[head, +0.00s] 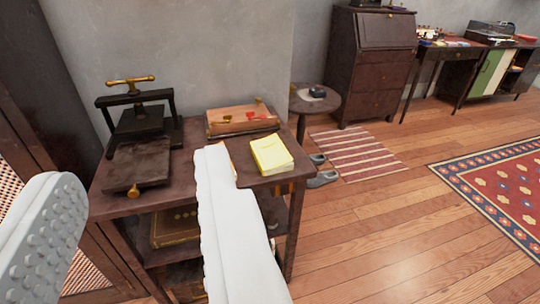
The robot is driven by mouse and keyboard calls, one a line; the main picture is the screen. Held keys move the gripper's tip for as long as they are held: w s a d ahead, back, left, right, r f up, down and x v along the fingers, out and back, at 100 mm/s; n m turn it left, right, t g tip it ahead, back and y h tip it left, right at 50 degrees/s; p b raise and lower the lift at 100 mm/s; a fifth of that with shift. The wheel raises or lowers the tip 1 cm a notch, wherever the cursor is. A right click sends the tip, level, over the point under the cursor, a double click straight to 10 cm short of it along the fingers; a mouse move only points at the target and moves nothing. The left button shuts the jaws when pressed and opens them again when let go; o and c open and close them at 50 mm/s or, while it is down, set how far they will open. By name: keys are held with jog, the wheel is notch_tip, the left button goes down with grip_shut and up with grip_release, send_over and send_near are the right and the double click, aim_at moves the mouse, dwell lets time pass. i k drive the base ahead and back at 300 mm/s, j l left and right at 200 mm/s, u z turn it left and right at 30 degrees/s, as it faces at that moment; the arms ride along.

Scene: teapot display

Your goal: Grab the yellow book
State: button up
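The yellow book (271,155) is a small, thick block with a pale yellow cover. It lies flat on the right part of the dark wooden table (100,206), close to its right edge. My gripper (135,168) is open and empty, with a grey studded pad on its left finger and a long white right finger. The right finger crosses the table in the picture, just left of the yellow book. The book is outside the gap between the fingers. The right finger hides part of the tabletop; whether it touches anything I cannot tell.
A black press (140,125) with a brass handle stands on the table's left. A wooden box (241,118) with red items is behind the book. A round side table (315,98), dark cabinet (369,65) and striped rug (355,153) are farther right.

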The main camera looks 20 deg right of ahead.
aim_at(272, 157)
jog(key=i+l, duration=0.35)
jog(key=l, duration=0.15)
jog(key=i+l, duration=0.3)
jog(key=l, duration=0.15)
